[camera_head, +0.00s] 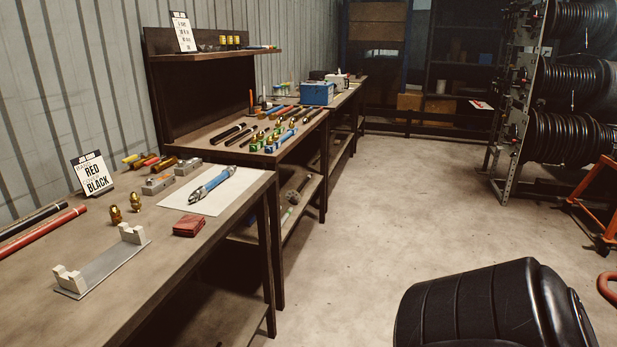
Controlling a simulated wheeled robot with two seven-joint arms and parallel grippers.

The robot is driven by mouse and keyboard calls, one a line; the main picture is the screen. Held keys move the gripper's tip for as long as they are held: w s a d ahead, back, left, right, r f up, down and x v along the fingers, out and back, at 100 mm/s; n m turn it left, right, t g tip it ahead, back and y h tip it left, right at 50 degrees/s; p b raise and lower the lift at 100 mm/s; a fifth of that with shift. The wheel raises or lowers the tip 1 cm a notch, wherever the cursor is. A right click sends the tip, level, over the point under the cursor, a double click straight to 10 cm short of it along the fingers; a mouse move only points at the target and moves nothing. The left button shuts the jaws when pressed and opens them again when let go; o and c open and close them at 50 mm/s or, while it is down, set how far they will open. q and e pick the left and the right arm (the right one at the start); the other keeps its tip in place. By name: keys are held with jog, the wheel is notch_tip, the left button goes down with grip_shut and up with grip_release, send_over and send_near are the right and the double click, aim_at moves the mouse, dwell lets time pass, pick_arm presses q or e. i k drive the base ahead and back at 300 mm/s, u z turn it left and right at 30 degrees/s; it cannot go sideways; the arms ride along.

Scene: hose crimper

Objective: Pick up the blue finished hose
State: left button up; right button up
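The blue finished hose (211,184) lies on a white sheet (240,190) at the right side of the near workbench. It is a short blue length with metal fittings at both ends, lying diagonally and apart from other items. Neither of my grippers shows in the head view, and nothing is touching the hose.
On the near bench (180,240) are a red wallet-like item (189,226), a cradle with two white supports (100,262), brass fittings (115,215), a job sign (91,174) and red and black hoses (45,232). A large black rounded shape (490,310) fills the lower right.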

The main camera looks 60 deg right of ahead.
aim_at(199, 193)
jog(key=z, duration=2.35)
jog(key=k, duration=1.3)
jog(key=z, duration=0.8)
jog(key=i, duration=2.25)
jog(key=u, duration=1.1)
jog(key=i, duration=1.5)
jog(key=u, duration=1.45)
